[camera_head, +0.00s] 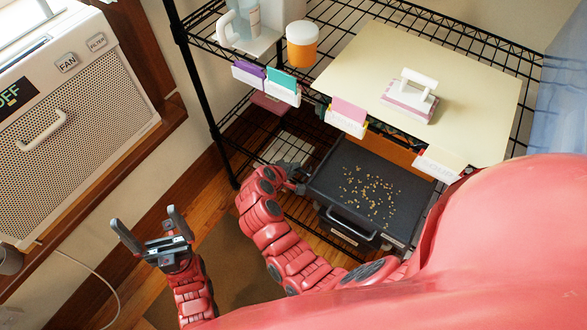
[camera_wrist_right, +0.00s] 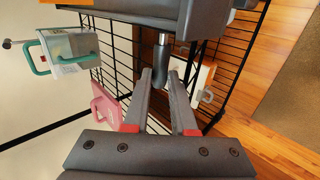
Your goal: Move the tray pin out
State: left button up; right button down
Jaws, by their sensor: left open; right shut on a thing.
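The dark grey tray (camera_head: 340,175) sits on a lower level of the wire rack, with many small tan bits on its top. The tray pin (camera_wrist_right: 162,58) has a silver shaft and a dark grey end, and it meets the tray's underside or side in the right wrist view. My right gripper (camera_wrist_right: 168,78) is shut on the pin's grey end. In the head view my right gripper (camera_head: 291,180) is at the tray's left edge, and the pin is hard to make out there. My left gripper (camera_head: 150,228) is open and empty, left of the rack and well away from the tray.
The black wire rack (camera_head: 193,88) surrounds the tray. A cream board (camera_head: 440,75) with a white-handled block (camera_head: 410,95) lies on the shelf above. An orange-and-white cup (camera_head: 302,45) stands there too. A wall unit (camera_head: 75,120) is at left. Wooden floor lies below.

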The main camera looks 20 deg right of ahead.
jog(key=shift+w, duration=0.1)
jog(key=shift+w+a, duration=0.6)
jog(key=shift+w, duration=0.1)
jog(key=c, duration=0.7)
grip_release()
jog(key=p+v, duration=1.1)
jog(key=v, duration=0.6)
jog(key=shift+s+a+r, duration=0.1)
jog(key=shift+a, duration=0.05)
